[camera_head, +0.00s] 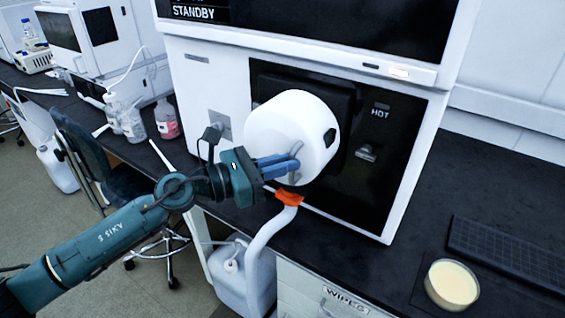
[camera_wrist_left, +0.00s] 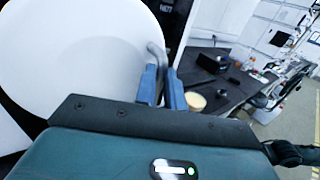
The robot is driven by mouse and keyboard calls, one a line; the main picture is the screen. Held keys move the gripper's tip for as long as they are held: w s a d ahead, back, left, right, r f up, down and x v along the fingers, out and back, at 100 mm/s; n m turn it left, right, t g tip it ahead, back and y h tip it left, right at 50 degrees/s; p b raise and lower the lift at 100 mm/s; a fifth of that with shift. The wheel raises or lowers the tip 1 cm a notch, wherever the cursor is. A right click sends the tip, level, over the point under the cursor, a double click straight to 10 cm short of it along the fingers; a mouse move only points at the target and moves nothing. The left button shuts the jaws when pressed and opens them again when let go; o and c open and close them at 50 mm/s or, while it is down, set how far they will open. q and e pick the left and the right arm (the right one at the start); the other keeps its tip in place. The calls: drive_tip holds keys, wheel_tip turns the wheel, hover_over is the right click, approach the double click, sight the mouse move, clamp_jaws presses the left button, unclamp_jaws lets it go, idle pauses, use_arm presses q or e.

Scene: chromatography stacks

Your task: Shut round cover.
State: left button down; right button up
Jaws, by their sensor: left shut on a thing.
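The white round cover (camera_head: 287,125) is at the front of the large white instrument, before its black panel. Its thick rim shows, with a dark part on the right edge. How far it stands from the panel is hard to tell. A grey curved handle (camera_head: 296,149) sticks out from its face. My left gripper (camera_head: 285,164) is shut on this handle with its blue fingers. In the left wrist view the cover (camera_wrist_left: 75,60) fills the upper left, and the handle (camera_wrist_left: 155,52) runs down between the fingertips (camera_wrist_left: 162,80). My right gripper is in neither view.
The white instrument (camera_head: 215,95) has a "HOT" mark on its black panel (camera_head: 385,150). An orange-collared white hose (camera_head: 262,250) hangs below the cover. A keyboard (camera_head: 510,255) and a round cream-filled dish (camera_head: 452,284) lie on the bench at right. Bottles (camera_head: 166,120) stand at left.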

use_arm(q)
drive_tip(key=shift+s+d+g, duration=0.4)
drive_tip(key=shift+s+d, duration=0.1)
drive_tip(key=shift+d, duration=0.2)
drive_tip(key=c, duration=1.9)
unclamp_jaws()
drive_tip(key=o, duration=0.3)
drive_tip(key=shift+d, duration=0.4)
drive_tip(key=shift+o, duration=0.5)
drive_tip(key=shift+w+a, duration=0.1)
drive_tip(key=shift+a, duration=0.1)
